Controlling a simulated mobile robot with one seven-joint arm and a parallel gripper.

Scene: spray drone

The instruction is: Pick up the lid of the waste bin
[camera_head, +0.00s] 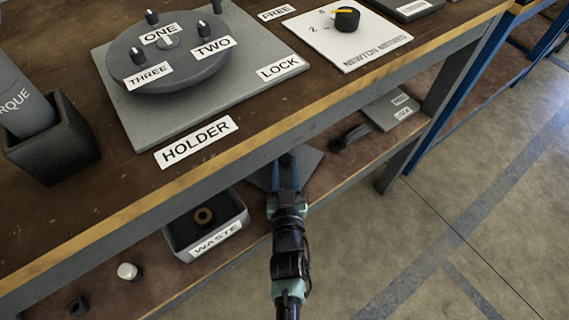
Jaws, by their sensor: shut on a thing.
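The grey waste bin (240,214), labelled WASTE, stands open on the lower shelf, with a brass-coloured ring (204,216) inside. My gripper (286,163) reaches in under the bench's front edge, just right of the bin. It is shut on the flat grey lid (309,159), which shows on both sides of the fingers. The lid is apart from the bin's opening. The fingertips and the lid's far part are partly hidden by the gripper and the bench edge, so I cannot tell whether the lid touches the shelf.
The wooden bench edge (250,118) runs close above my gripper. A white cylinder (128,271) and a small dark part (78,306) lie left on the lower shelf. A dark tool (350,136) and a grey labelled plate (391,109) lie right. Open floor is at right.

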